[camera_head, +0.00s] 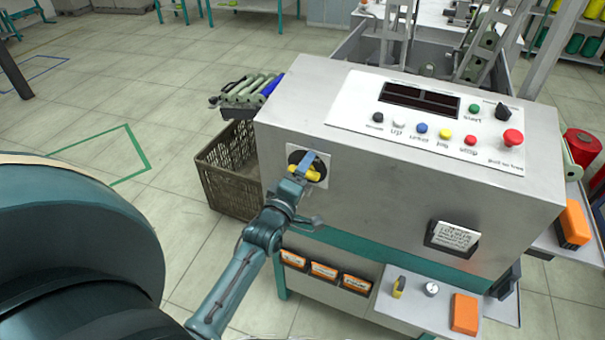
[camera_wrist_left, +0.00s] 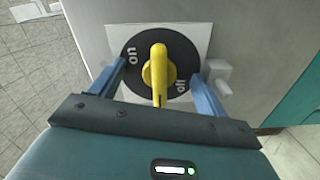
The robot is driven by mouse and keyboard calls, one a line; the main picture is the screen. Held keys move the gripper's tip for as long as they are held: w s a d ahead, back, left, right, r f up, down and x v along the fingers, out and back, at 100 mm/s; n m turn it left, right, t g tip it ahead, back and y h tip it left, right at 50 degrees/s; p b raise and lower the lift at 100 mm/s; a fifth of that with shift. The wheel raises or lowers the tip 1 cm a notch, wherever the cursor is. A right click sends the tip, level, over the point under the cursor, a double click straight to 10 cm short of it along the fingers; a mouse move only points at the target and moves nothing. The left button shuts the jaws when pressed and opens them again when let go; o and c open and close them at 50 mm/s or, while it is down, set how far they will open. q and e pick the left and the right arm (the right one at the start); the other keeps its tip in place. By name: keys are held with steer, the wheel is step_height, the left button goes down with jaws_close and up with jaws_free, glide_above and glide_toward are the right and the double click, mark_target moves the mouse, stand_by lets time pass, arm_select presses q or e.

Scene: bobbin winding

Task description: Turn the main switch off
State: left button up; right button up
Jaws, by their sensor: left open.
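The main switch is a yellow handle (camera_wrist_left: 158,75) on a round black dial (camera_wrist_left: 135,75) with a white square plate, marked "on" and "off". In the left wrist view the handle stands upright between the two labels. The switch also shows in the head view (camera_head: 312,174), on the left part of the machine's front face, partly hidden by my gripper. My left gripper (camera_wrist_left: 159,72) is open, one blue finger on each side of the handle, with visible gaps to it. It also shows in the head view (camera_head: 304,166). My right gripper is not in view.
The grey machine cabinet (camera_head: 390,190) has a button panel (camera_head: 440,120) with a red mushroom button (camera_head: 513,138) on top. A brown crate (camera_head: 228,170) stands on the floor to its left. A small shelf (camera_head: 415,312) with an orange box (camera_head: 465,313) juts out below.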

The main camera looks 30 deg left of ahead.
arm_select(q)
steer(key=shift+o, duration=0.5)
steer(key=shift+s, duration=0.25)
steer(key=s+d+p, duration=0.1)
steer(key=s+p, duration=0.3)
steer(key=s, duration=0.4)
steer(key=shift+s+d, duration=0.2)
steer(key=shift+s, duration=0.05)
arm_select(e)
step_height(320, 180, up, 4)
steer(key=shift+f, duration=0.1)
arm_select(q)
steer(key=s+d+f+m+g+h, duration=0.2)
steer(key=s+d+f+m+g, duration=0.2)
steer(key=m, duration=0.5)
steer(key=s+d+f+m+g+h, duration=0.3)
steer(key=s+d+f+m, duration=0.3)
steer(key=s+d+m, duration=0.3)
steer(key=shift+d+f+m+g+h, duration=0.15)
steer(key=shift+d+m+g+h, duration=0.25)
steer(key=shift+m, duration=0.4)
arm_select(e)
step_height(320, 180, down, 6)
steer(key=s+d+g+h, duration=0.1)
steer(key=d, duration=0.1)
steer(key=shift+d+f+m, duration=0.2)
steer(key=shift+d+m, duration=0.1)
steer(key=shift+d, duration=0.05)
